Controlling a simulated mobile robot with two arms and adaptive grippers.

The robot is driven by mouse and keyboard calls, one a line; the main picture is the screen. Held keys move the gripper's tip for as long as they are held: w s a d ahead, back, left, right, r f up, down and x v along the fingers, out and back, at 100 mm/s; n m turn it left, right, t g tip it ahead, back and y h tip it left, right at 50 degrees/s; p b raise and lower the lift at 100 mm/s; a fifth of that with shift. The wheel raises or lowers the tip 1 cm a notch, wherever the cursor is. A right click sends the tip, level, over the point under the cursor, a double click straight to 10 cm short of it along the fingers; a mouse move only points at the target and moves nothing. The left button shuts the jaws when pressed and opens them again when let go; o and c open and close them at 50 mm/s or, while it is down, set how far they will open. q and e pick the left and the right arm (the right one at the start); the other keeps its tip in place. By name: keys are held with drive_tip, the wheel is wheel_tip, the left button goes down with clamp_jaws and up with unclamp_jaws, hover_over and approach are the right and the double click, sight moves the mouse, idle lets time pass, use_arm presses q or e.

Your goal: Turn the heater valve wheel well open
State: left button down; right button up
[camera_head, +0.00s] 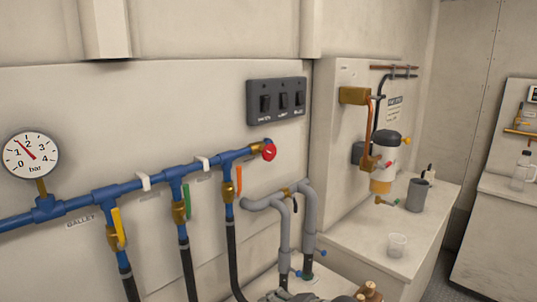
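A small red round wheel or knob (269,152) sits at the right end of the blue pipe manifold (145,183) on the wall. A small blue handle (321,253) is on a grey pipe below and to its right, and a small green one (307,275) is by the pipe's foot. No readable label marks any of these as the heater valve, so I cannot tell which is the heater wheel. Neither of my grippers is in view.
Yellow (118,226), green (186,201) and orange (238,187) lever handles hang along the manifold. A gauge (30,154) reads near 1.5 bar. Grey pipes (284,215) and brass fittings (368,292) stand at bottom centre.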

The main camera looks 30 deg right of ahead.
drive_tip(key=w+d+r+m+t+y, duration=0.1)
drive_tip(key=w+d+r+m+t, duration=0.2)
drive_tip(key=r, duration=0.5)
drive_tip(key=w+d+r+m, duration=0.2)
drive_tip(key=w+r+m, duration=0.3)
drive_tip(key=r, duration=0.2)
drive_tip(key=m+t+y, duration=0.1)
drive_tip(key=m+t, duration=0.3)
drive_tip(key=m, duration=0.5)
approach(272, 153)
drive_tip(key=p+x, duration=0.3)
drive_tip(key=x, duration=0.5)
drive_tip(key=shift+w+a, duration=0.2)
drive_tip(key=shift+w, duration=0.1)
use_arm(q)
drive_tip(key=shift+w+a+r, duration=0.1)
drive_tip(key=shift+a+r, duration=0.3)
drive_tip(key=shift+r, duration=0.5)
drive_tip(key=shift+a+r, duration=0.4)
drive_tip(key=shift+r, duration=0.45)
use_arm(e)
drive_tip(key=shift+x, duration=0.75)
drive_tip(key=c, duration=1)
